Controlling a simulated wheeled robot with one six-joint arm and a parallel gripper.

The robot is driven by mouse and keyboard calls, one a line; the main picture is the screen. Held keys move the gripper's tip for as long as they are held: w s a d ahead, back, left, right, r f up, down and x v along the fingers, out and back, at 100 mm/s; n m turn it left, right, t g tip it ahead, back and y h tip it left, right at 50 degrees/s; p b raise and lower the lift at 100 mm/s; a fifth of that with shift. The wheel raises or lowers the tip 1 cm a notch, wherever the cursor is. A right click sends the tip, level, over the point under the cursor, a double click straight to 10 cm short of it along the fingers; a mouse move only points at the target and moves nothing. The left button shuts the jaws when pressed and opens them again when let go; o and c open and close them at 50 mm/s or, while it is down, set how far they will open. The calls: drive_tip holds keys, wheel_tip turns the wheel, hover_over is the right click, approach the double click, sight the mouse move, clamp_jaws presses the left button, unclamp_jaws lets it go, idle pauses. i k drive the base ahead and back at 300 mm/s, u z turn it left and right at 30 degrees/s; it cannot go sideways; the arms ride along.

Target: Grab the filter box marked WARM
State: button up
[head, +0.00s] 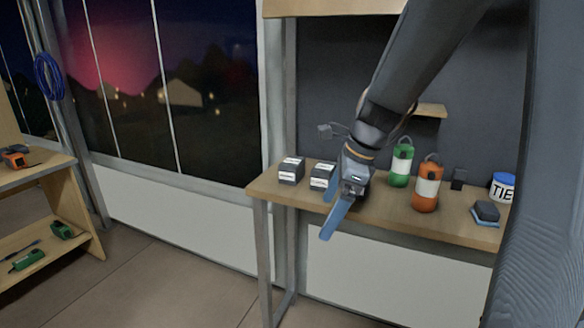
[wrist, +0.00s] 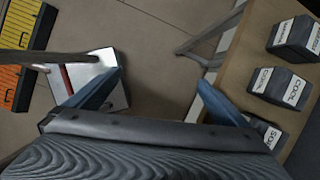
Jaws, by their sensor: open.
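Two dark filter boxes with white labels, a left one (head: 291,171) and a right one (head: 322,177), stand on the left end of the workbench in the head view; their words are too small to read. In the wrist view, three boxes stand along the right: a top one (wrist: 293,42) whose label I cannot read, a middle one (wrist: 281,88) marked COOL, and a lower one (wrist: 268,131) whose label is partly hidden and starts with SO. I cannot make out WARM. My gripper (head: 338,213) is open and empty, beside the bench's front edge; its fingers also show in the wrist view (wrist: 160,80).
A shelf unit (head: 40,233) with tools stands at left. The floor (head: 170,275) between is clear.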

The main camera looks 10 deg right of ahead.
sight(291, 170)
drive_tip(key=i, duration=1)
